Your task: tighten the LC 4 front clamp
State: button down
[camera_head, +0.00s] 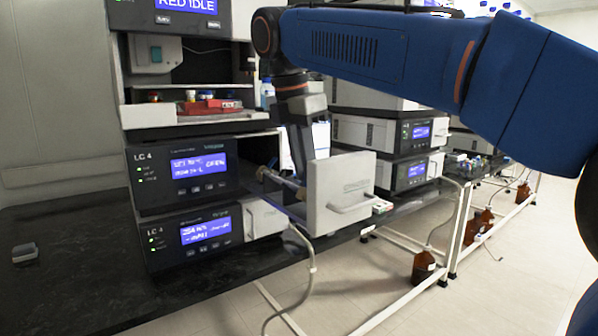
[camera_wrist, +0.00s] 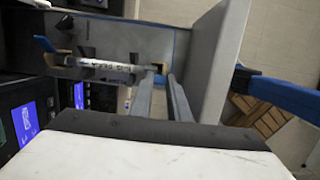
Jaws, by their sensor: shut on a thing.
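The LC 4 drawer stands pulled out, its pale front panel (camera_head: 340,192) facing forward; the panel also shows in the wrist view (camera_wrist: 226,50). A slim column (camera_wrist: 108,66) with a white printed label lies along the drawer. The front clamp (camera_wrist: 160,70), a small tan and dark fitting, is at its end near the panel. My gripper (camera_wrist: 162,76) reaches down behind the panel, its two fingertips close together on the front clamp. The fingers partly hide it. In the head view, my gripper (camera_head: 299,178) covers part of the column's front end.
The LC 4 modules (camera_head: 182,176) with lit blue screens stand left of the drawer. A shelf above holds red trays (camera_head: 210,107) and small bottles. Other instruments (camera_head: 385,132) stand behind. A tube (camera_head: 311,268) hangs over the bench edge. The dark bench (camera_head: 75,255) is mostly clear at left.

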jog(key=shift+w+d+r+g+y, duration=0.1)
jog(key=shift+w+d+g+y, duration=0.5)
jog(key=shift+y, duration=0.5)
jog(key=g+y, duration=0.1)
jog(key=d+g+y, duration=0.1)
jog(key=shift+w+d+f+y, duration=0.2)
jog(key=shift+w+d+y, duration=0.1)
jog(key=shift+w, duration=0.05)
jog(key=shift+w+d+f+g+y, duration=0.2)
jog(key=shift+d+g+y, duration=0.15)
jog(key=shift+y, duration=0.25)
jog(key=shift+w+d+f+g+y, duration=0.25)
jog(key=shift+g+y, duration=0.2)
jog(key=shift+y, duration=0.15)
jog(key=shift+w+d+f+g+y, duration=0.1)
jog(key=shift+d+f+g+y, duration=0.1)
jog(key=shift+g+y, duration=0.25)
jog(key=shift+w+d+f+g+y, duration=0.15)
jog(key=shift+f+g+y, duration=0.1)
jog(key=shift+y, duration=0.3)
jog(key=c, duration=1.7)
grip_release()
jog(key=shift+r, duration=0.1)
